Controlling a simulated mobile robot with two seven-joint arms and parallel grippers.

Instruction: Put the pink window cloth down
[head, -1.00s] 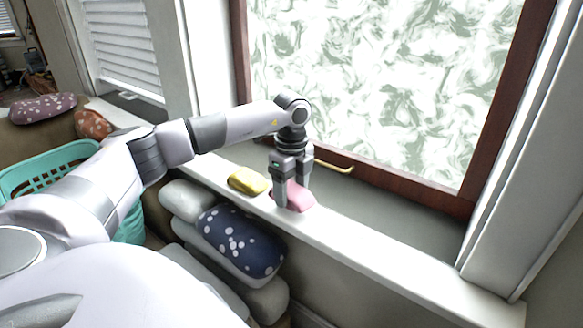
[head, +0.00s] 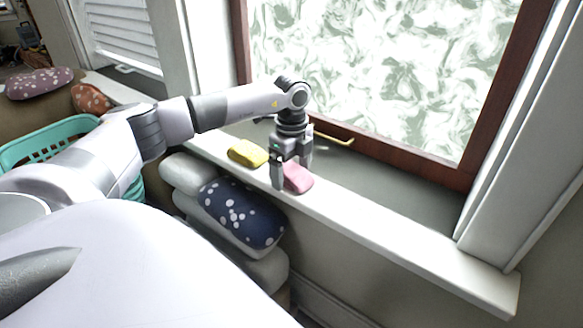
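The pink window cloth (head: 299,180) is a small rounded pad at the room-side edge of the white windowsill (head: 375,232). It appears to rest on the sill. My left gripper (head: 291,175) points down over it with its fingers apart. One finger is at the cloth's left end and the other is behind it. The fingers look open, though any light contact is hard to see. My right gripper is not in view.
A yellow cloth (head: 248,153) lies on the sill just left of the gripper. A yellow window handle (head: 335,138) is behind. Stacked cushions (head: 242,214) stand below the sill, and a teal basket (head: 50,142) is at left. The sill to the right is clear.

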